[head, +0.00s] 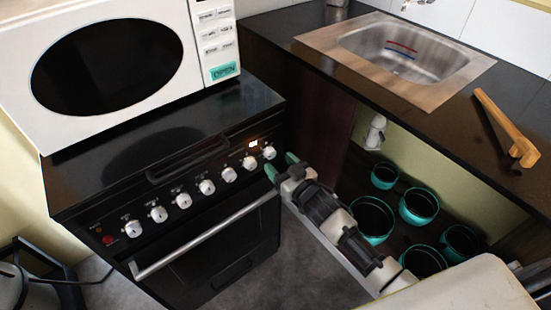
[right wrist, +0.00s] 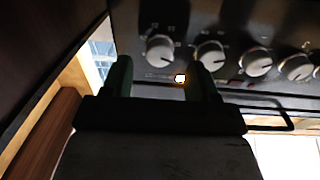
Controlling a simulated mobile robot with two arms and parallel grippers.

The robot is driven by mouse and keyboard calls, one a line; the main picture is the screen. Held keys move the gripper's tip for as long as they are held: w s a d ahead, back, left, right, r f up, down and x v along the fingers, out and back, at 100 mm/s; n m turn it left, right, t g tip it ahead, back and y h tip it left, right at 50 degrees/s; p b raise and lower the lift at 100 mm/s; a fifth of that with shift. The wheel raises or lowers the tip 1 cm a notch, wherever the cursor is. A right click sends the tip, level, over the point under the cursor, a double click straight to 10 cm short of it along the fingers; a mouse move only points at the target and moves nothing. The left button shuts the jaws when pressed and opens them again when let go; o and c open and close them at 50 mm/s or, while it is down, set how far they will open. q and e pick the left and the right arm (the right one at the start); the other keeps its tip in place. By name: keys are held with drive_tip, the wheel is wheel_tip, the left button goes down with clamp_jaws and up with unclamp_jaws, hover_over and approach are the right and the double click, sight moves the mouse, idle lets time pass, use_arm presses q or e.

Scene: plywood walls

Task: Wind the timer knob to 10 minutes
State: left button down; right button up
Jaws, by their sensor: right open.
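The black stove (head: 205,235) has a row of several white knobs along its front panel. My left gripper is not in view.
A white microwave (head: 200,95) stands on the stove top. The oven handle (head: 205,235) runs below the knobs. To the right are a dark counter with a sink (head: 400,50), a wooden-handled tool (head: 505,125), and several green-rimmed pots (head: 418,205) beneath.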

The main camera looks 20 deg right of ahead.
drive_tip(key=shift+x, duration=1.4)
drive_tip(key=shift+c, duration=0.3)
drive_tip(key=c, duration=0.8)
drive_tip(key=shift+c, duration=0.2)
drive_tip(key=o, duration=0.9)
drive_tip(key=v, duration=1.1)
